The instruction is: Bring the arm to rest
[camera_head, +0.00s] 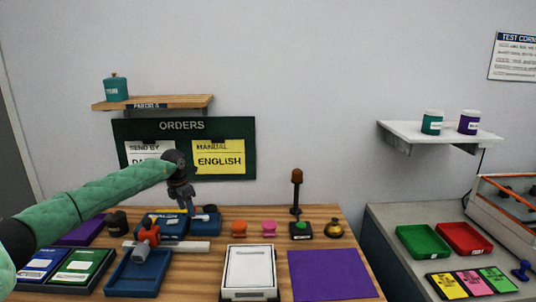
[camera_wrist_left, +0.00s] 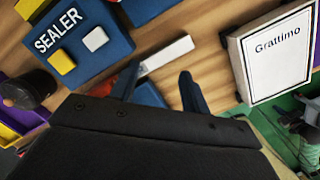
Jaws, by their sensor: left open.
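My left arm comes in from the left in the head view, a green padded sleeve reaching over the wooden table (camera_head: 205,268). My left gripper (camera_head: 187,200) points down above the back of the table, in front of the orders board (camera_head: 183,166). In the left wrist view its two dark fingers (camera_wrist_left: 158,88) stand apart with nothing held between them. Beyond them lie a blue box marked SEALER (camera_wrist_left: 85,40) and a white bar (camera_wrist_left: 165,55). My right gripper does not show in either view.
A white box (camera_head: 250,272) stands at the front, beside a purple mat (camera_head: 330,275). A blue tray (camera_head: 137,275) is left of it. Orange and pink knobs, a green button and a lamp post (camera_head: 296,190) line the back. A side bench holds green (camera_head: 422,242) and red trays (camera_head: 466,239).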

